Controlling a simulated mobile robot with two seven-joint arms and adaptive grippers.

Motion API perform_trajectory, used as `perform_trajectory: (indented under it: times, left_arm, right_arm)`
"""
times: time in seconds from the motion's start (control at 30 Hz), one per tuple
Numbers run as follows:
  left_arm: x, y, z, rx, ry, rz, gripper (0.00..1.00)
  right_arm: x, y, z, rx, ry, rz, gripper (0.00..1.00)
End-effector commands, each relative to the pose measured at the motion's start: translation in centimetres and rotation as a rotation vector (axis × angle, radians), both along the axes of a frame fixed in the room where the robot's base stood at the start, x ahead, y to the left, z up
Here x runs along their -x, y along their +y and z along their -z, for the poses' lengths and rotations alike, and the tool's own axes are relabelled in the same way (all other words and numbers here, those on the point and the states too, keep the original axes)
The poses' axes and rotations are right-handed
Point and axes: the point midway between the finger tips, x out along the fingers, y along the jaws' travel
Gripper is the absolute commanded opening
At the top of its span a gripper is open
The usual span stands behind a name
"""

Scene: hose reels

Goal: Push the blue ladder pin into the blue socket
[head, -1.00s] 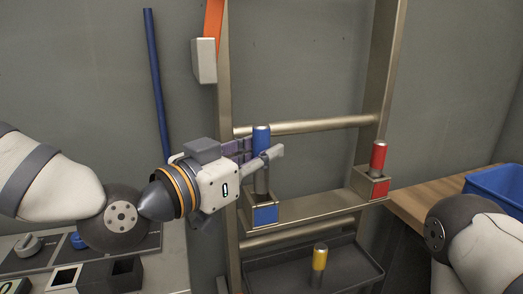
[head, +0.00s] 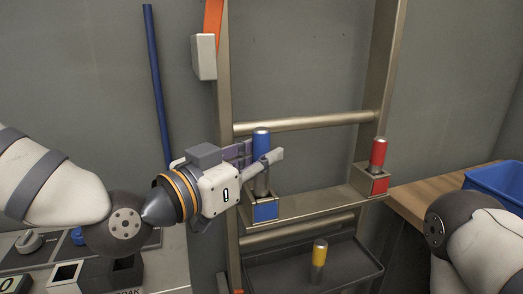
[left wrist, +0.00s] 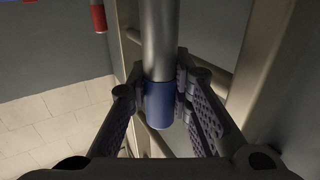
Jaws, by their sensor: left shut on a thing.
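The blue ladder pin (head: 261,142) has a blue grip and a metal shank. It stands about upright over the blue socket (head: 265,211), a metal block with a blue front plate on the ladder's ledge. The shank's lower end is at the socket's top; how far it is inside, I cannot tell. My left gripper (head: 263,155) comes in from the left and is shut on the pin. In the left wrist view its fingers (left wrist: 158,85) flank the pin's blue grip (left wrist: 159,104), with the shank running to the top edge. My right gripper is out of view.
A red pin (head: 378,154) stands in the red socket (head: 376,185) at the right. A yellow-topped pin (head: 319,254) stands in a dark tray (head: 275,278) below. A ladder rail (head: 227,100) rises close by my left gripper. A blue bin (head: 497,186) is at the far right.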

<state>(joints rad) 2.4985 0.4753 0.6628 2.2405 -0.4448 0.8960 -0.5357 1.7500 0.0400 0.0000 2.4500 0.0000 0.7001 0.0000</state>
Motion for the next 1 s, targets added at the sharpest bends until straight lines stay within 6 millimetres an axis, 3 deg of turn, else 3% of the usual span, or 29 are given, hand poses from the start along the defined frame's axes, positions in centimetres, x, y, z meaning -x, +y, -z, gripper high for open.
perform_trajectory:
  times: [1.0]
  left_arm:
    - [0.0, 0.0, 2.7, 0.000, 0.001, 0.000, 0.00]
  right_arm:
    - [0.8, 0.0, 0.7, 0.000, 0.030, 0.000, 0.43]
